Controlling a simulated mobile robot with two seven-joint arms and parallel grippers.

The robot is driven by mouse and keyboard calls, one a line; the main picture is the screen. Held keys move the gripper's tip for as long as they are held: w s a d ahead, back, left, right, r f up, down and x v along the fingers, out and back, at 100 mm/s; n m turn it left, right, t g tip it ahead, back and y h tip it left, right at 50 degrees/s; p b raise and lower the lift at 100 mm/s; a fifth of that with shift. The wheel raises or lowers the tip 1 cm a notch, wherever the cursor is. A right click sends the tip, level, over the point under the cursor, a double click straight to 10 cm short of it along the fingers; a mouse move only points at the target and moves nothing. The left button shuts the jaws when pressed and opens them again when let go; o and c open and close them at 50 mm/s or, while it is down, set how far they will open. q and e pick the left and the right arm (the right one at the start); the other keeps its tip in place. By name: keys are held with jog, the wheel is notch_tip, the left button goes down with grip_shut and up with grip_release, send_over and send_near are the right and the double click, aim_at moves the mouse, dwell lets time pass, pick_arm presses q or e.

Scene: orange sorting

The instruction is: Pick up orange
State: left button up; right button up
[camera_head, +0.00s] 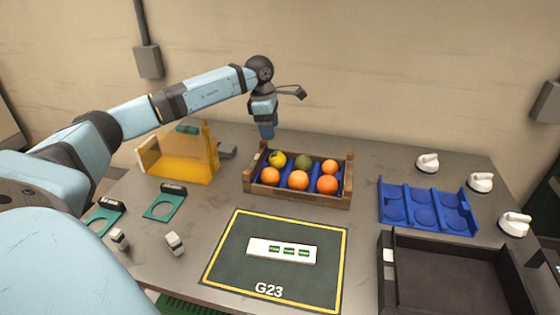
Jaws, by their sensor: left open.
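A wooden crate (318,198) with a blue liner stands at the back middle of the table. It holds several oranges, including a front-left one (270,177), a front-middle one (297,180), a front-right one (327,183) and a back-right one (330,167). A yellow fruit (277,160) and a dark green fruit (304,162) are in its back row. My left gripper (267,133) points down above and behind the crate's back left corner, apart from the fruit. It is open and empty. My right gripper is not in view.
A blue tray (428,211) with round hollows lies empty at right. A dark open bin (450,277) is at front right. A dark mat (235,278) marked G23 lies front middle, bearing a white plate. A yellow translucent box (180,160) stands left of the crate.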

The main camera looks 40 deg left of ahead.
aim_at(276, 153)
pick_arm(q)
jog(key=f, duration=0.3)
jog(key=w+d+f, duration=0.1)
jog(key=f, duration=0.6)
jog(key=shift+w+d+f, duration=0.2)
jog(key=shift+w+f, duration=0.1)
jog(key=shift+f, duration=0.1)
jog(key=c, duration=0.6)
